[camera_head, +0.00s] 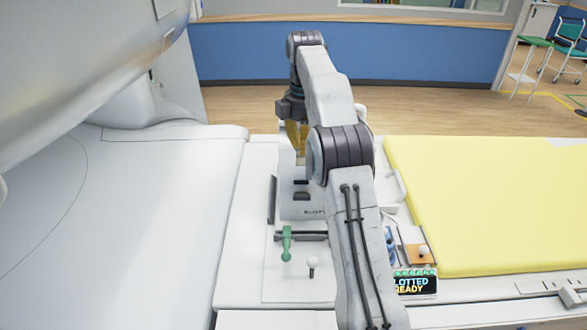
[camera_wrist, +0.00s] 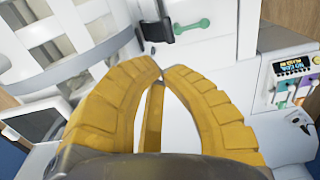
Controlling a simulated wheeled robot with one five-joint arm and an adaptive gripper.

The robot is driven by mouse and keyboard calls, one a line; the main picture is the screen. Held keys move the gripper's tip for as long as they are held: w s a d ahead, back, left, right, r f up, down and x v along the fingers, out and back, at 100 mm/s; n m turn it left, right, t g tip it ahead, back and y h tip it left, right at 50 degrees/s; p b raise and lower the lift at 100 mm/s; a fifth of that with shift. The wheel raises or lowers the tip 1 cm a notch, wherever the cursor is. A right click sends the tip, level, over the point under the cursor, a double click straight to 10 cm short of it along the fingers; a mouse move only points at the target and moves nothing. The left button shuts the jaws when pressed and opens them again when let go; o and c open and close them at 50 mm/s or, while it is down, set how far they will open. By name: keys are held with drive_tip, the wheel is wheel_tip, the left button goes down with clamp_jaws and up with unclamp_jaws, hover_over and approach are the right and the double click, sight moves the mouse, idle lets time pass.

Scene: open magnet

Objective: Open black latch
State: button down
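In the wrist view a black latch (camera_wrist: 157,31) is on a white panel, just beyond my fingertips. A green handle with a rounded end (camera_wrist: 193,26) sticks out to the right beside it. In the head view a dark bar (camera_head: 309,236) lies across the white panel, with a green handle (camera_head: 287,245) pointing down from it. I cannot tell exactly which part of it is the black block in the wrist view. My gripper (camera_wrist: 160,70) has yellow fingers whose tips nearly meet, with nothing seen between them. In the head view its fingers (camera_head: 297,138) are partly hidden by my arm, above the panel's far end.
A small white-topped knob (camera_head: 312,264) stands near the green handle. A yellow pad (camera_head: 480,200) lies to the right, with a small display (camera_head: 412,284) by its near left corner. A large white housing (camera_head: 100,60) curves over the left side.

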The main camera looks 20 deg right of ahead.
drive_tip(key=b, duration=0.3)
approach(302, 195)
drive_tip(key=shift+w+d+f+p, duration=0.1)
drive_tip(key=shift+w+f+p, duration=0.15)
drive_tip(key=shift+f, duration=0.25)
drive_tip(key=shift+w+d+f+p, duration=0.1)
drive_tip(key=shift+w+f+p, duration=0.1)
drive_tip(key=shift+f, duration=0.3)
wheel_tip(302, 195, down, 4)
drive_tip(key=p, duration=0.4)
drive_tip(key=shift+s+f, duration=0.1)
drive_tip(key=shift+f, duration=1.05)
